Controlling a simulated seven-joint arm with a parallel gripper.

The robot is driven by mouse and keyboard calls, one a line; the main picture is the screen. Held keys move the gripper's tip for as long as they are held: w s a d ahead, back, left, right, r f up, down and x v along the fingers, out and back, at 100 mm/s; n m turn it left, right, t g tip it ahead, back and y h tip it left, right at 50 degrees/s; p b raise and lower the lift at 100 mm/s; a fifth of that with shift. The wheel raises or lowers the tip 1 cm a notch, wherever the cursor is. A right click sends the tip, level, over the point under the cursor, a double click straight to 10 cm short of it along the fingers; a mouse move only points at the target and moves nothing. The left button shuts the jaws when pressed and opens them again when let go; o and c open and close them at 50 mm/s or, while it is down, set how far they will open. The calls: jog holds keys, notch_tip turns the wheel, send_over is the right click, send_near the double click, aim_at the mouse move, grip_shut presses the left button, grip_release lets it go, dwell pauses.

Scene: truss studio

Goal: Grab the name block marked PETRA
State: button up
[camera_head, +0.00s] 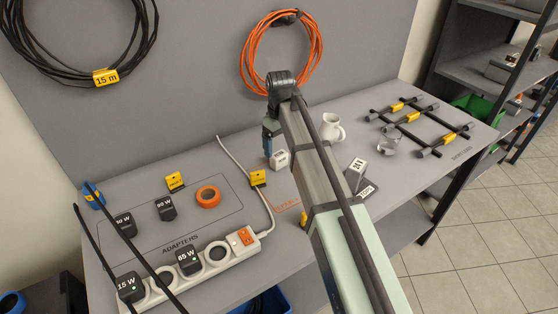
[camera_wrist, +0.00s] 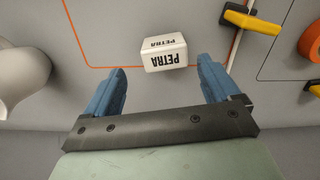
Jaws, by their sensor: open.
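The PETRA block (camera_wrist: 166,59) is white with black lettering, upside down in the wrist view, on the grey table by a thin orange line. In the head view a small white block (camera_head: 279,159) stands beside my gripper; its lettering is too small to read there. My gripper (camera_wrist: 162,70) is open, with blue fingers and nothing held. In the wrist view the block appears just ahead of the fingertips, centred on the gap, with space on both sides. In the head view my gripper (camera_head: 268,142) is partly hidden by my arm.
Another white block (camera_head: 356,169) with dark lettering is near the arm. A power strip (camera_head: 210,255), cable and orange tape (camera_head: 208,196) lie left.

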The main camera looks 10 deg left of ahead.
aim_at(279, 154)
jog(key=shift+s+f, duration=0.25)
jog(key=shift+f, duration=1.1)
jog(key=shift+s+f, duration=0.2)
jog(key=shift+f, duration=1.15)
jog(key=c, duration=1.1)
